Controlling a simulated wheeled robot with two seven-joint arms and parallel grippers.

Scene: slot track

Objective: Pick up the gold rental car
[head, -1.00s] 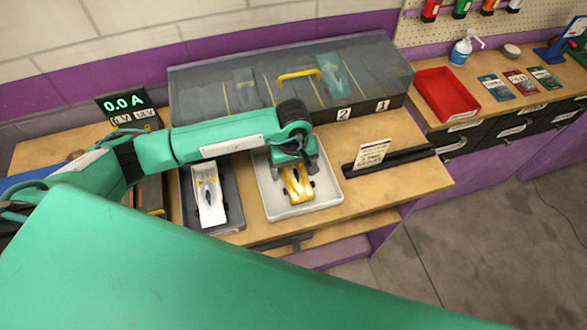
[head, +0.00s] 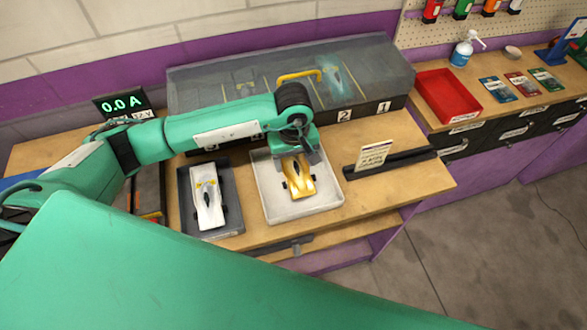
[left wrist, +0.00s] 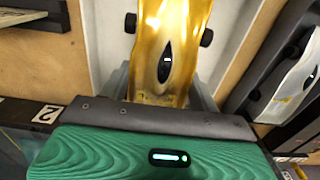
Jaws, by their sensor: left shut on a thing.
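The gold car (head: 299,178) is over the white tray (head: 313,209) on the wooden bench. Its dark cockpit faces up. My left gripper (head: 297,158) is above the far end of the car, pointing down. In the left wrist view, the gold car (left wrist: 165,62) sits between the two grey fingers (left wrist: 162,88), which are shut on its sides. I cannot tell whether the car touches the tray or is slightly raised. My right gripper is not in view.
A white car (head: 208,200) lies in a dark tray (head: 233,220) to the left. A clear-lidded track case (head: 215,75) with a yellow handle stands behind. A sign (head: 372,154) on a black rail stands to the right. A red bin (head: 447,93) sits on the right counter.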

